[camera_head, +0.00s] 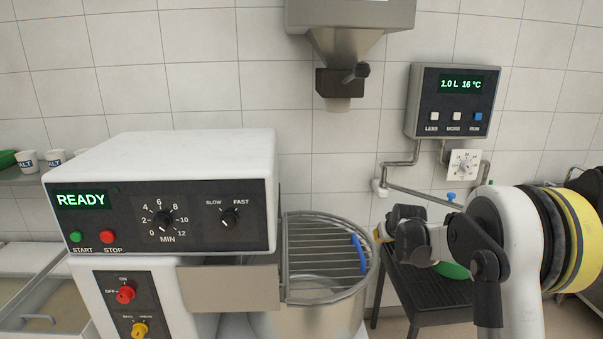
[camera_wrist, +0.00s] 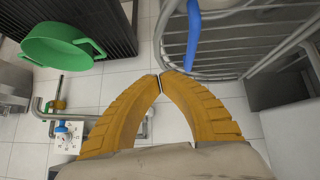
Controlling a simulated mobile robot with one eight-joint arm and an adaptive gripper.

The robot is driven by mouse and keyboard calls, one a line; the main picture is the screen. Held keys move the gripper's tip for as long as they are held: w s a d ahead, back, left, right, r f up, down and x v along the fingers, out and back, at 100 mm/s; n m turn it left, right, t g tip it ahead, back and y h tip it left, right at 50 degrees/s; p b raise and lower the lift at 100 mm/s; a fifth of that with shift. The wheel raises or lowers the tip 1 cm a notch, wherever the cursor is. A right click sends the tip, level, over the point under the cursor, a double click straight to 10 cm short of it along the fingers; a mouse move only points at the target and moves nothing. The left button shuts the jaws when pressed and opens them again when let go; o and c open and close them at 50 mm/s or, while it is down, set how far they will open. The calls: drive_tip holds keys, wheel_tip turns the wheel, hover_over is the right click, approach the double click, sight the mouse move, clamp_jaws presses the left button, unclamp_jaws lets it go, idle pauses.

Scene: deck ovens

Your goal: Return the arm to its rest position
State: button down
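My gripper (camera_wrist: 160,77) shows two ribbed orange fingers in the wrist view. Their tips meet and nothing shows between them. In the head view my gripper (camera_head: 378,236) is small and partly hidden by its own wrist. It appears just right of the mixer's wire guard (camera_head: 318,253) with the blue handle (camera_head: 358,252). My arm (camera_head: 505,250) reaches in from the right edge, bent at a dark joint. In the wrist view the blue handle (camera_wrist: 194,35) is beyond the fingertips, apart from them.
The mixer (camera_head: 165,160) with its READY panel fills the left. A dark slatted stand (camera_head: 425,285) is behind my arm, with a green container (camera_wrist: 60,52) on it. A water meter (camera_head: 455,102), pipes and a dial (camera_head: 463,164) are on the tiled wall. A hopper (camera_head: 345,45) hangs above.

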drive_tip(key=s+a+r, duration=0.3)
drive_tip(key=s+r, duration=0.2)
drive_tip(key=s, duration=0.3)
drive_tip(key=s+a+r+g, duration=0.1)
drive_tip(key=s+a+r, duration=0.25)
drive_tip(key=s, duration=0.45)
drive_tip(key=s+a+r, duration=0.2)
drive_tip(key=s+r, duration=0.4)
drive_tip(key=s, duration=0.3)
drive_tip(key=s+a+f, duration=0.2)
drive_tip(key=s, duration=0.8)
drive_tip(key=s+a+f+g, duration=0.1)
drive_tip(key=s+f, duration=0.2)
drive_tip(key=s, duration=0.8)
drive_tip(key=shift+a+y, duration=0.4)
drive_tip(key=shift+s+f, duration=0.1)
